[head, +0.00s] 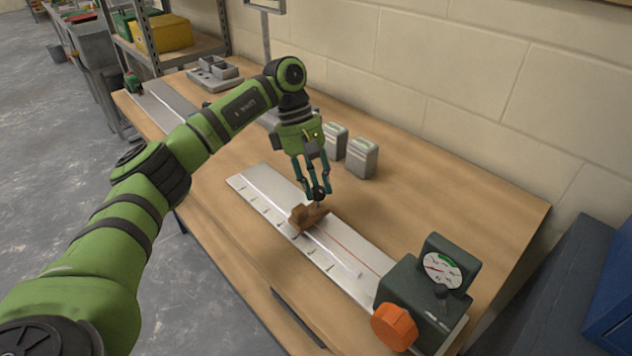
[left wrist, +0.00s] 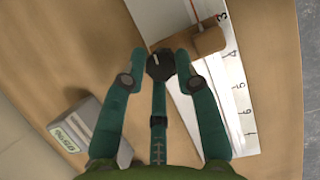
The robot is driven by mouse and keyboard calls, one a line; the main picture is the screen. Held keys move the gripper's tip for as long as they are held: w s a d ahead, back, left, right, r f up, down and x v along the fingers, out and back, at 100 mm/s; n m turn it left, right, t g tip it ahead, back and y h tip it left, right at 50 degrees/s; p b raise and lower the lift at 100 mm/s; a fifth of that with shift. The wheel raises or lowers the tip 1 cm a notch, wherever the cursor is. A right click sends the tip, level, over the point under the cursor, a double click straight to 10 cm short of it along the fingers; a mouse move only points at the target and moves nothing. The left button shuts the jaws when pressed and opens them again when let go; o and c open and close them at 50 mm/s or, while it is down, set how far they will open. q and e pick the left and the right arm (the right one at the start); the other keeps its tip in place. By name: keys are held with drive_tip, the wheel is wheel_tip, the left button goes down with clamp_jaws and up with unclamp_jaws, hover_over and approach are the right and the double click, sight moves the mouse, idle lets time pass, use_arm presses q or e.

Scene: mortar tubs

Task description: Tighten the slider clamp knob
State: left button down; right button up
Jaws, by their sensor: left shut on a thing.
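The slider clamp (head: 306,216) is a brown block sitting across a pale metal rail plate (head: 250,187) with a scale on the workbench. Its dark round knob (head: 318,193) stands on top of the block. My left gripper (head: 317,188) comes down from above with its teal fingers shut around the knob. In the left wrist view the black knob (left wrist: 160,66) with a white mark sits between the fingertips, and the brown block (left wrist: 195,45) shows just beyond it. My right gripper is in neither view.
A dark green gauge box (head: 410,285) with a dial and an orange knob (head: 394,326) stands at the rail's near right end. Grey boxes (head: 362,158) stand behind my left gripper. The bench's right side (head: 450,200) is clear.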

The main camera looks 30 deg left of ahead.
use_arm(q)
drive_tip(key=c, duration=1)
unclamp_jaws()
drive_tip(key=shift+s, duration=0.15)
drive_tip(key=v, duration=1.2)
drive_tip(key=shift+r, duration=0.1)
